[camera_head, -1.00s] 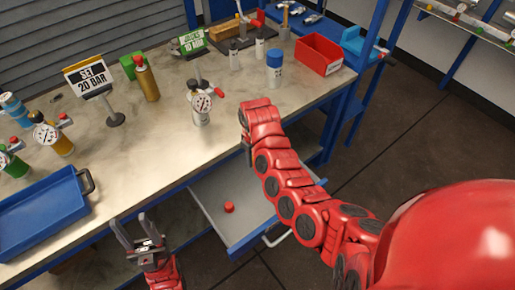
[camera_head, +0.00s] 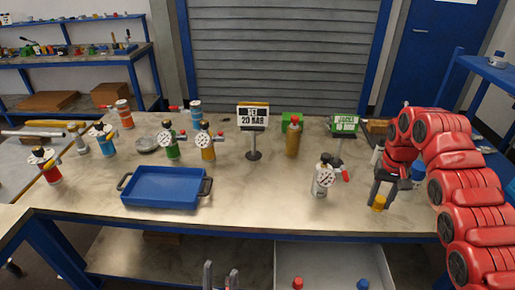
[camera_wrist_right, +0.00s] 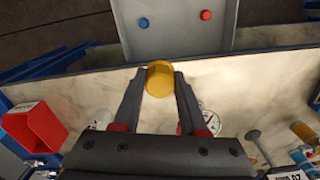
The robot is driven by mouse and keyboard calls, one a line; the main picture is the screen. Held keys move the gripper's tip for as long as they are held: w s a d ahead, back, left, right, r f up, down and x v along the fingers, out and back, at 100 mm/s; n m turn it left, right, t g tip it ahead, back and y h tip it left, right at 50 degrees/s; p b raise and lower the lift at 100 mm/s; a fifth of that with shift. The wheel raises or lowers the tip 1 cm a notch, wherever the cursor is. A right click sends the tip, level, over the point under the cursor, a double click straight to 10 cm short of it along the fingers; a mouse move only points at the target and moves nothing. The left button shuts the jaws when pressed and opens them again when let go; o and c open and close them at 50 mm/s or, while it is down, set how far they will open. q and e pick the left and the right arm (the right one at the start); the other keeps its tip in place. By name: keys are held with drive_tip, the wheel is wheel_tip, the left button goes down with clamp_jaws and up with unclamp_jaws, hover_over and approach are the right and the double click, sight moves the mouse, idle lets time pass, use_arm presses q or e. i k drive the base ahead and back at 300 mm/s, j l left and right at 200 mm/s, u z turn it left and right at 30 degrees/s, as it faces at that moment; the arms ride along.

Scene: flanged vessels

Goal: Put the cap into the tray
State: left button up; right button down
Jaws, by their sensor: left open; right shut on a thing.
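A small yellow cap (camera_head: 379,203) is between the fingers of my right gripper (camera_head: 382,193), which is shut on it over the right front part of the workbench. In the right wrist view the yellow cap (camera_wrist_right: 160,79) sits between the fingertips. The blue tray (camera_head: 125,196) with dark handles lies on the bench at the left front and looks empty. It is well to the left of my right gripper. My left gripper (camera_head: 221,272) is open and empty at the bottom of the head view, in front of the bench edge.
A silver gauge vessel (camera_head: 323,178) stands between my right gripper and the tray. More gauge vessels (camera_head: 171,143) and a 20 BAR sign (camera_head: 253,118) stand behind the tray. An open drawer (camera_head: 330,265) holds a red cap (camera_head: 297,283) and a blue cap (camera_head: 362,284).

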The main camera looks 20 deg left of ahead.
sight(165, 189)
drive_tip(key=i+j+u, duration=0.2)
drive_tip(key=u, duration=0.15)
drive_tip(key=i+j+u, duration=0.5)
drive_tip(key=u, duration=0.15)
drive_tip(key=i+j, duration=0.25)
